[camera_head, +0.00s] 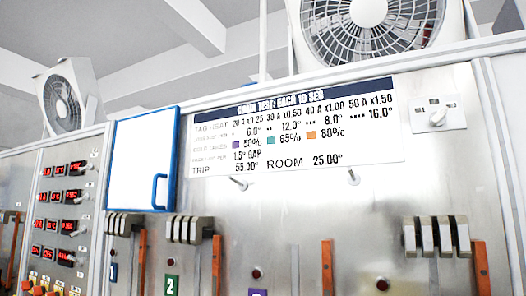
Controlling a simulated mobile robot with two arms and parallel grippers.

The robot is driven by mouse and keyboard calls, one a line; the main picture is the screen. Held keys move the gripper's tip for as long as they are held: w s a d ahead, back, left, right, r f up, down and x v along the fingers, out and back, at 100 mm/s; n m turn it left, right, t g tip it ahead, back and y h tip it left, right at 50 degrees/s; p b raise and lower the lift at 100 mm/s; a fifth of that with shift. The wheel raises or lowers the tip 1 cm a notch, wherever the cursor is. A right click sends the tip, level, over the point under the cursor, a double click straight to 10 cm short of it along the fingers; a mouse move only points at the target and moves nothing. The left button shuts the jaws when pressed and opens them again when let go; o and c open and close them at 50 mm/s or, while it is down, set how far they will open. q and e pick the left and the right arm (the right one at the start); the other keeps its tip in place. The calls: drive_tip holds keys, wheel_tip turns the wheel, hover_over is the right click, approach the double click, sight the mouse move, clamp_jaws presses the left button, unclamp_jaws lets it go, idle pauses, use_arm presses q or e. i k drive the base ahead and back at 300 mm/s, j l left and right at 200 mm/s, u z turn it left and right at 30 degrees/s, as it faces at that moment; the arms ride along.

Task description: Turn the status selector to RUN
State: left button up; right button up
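A white selector knob (437,117) sits on a small white plate (457,115) at the upper right of the metal panel, beside the printed chart. Small dark marks stand above the knob. They are too small to read, so I cannot tell which one is RUN or which position the knob points to. Nothing touches the knob. Neither of my grippers shows in the head view.
A test chart (295,130) and a blue-framed white board (143,160) are on the panel. Two pegs (353,177) stick out below the chart. Grey breaker blocks (436,236) and orange levers (327,268) line the lower panel. Red displays (75,168) are at left.

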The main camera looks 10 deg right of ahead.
sight(436, 119)
drive_tip(key=l+z, duration=0.15)
drive_tip(key=z, duration=1.1)
drive_tip(key=k+l, duration=0.05)
